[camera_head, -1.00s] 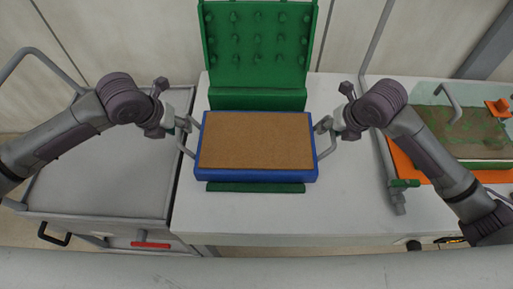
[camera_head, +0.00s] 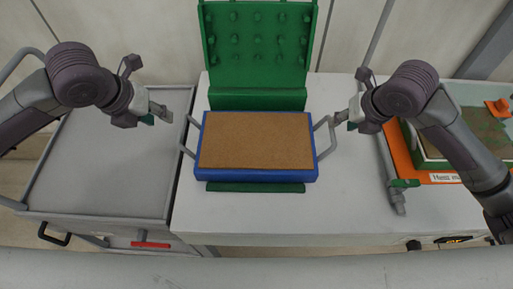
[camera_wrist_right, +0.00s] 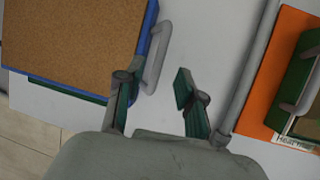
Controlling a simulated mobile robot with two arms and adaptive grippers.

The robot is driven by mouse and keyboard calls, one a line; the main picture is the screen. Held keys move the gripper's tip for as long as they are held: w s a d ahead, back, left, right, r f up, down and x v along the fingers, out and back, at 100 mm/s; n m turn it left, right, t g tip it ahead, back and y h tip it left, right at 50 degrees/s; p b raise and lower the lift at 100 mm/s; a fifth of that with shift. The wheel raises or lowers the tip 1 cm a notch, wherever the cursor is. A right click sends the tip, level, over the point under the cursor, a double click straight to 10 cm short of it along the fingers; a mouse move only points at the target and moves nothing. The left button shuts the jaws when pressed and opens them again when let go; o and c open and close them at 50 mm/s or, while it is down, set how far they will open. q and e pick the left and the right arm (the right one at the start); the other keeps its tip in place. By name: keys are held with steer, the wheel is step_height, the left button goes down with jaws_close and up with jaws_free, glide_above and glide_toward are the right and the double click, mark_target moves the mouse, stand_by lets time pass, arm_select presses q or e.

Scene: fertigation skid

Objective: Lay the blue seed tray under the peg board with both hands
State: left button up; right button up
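The blue seed tray (camera_head: 256,174), filled level with brown soil, lies on a green base in front of the upright green peg board (camera_head: 257,60). It has a grey handle at each end. My left gripper (camera_head: 158,116) is open and empty, left of the tray's left handle and clear of it. My right gripper (camera_head: 341,118) is open close to the right handle. In the right wrist view its spread fingers (camera_wrist_right: 155,95) hold nothing, and the tray's handle (camera_wrist_right: 158,58) lies just beyond them.
A grey cart (camera_head: 105,165) stands left of the white table (camera_head: 340,205). On the right, an orange mat (camera_head: 410,160) with a label carries another green tray (camera_head: 430,150). A grey pipe with a green valve handle (camera_head: 405,183) runs beside the mat.

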steer(key=v, duration=0.5)
step_height(320, 180, up, 9)
steer(key=p, duration=0.8)
steer(key=shift+p, duration=0.4)
step_height(320, 180, up, 7)
steer(key=p, duration=0.8)
steer(key=shift+f, duration=0.1)
stand_by(0.5)
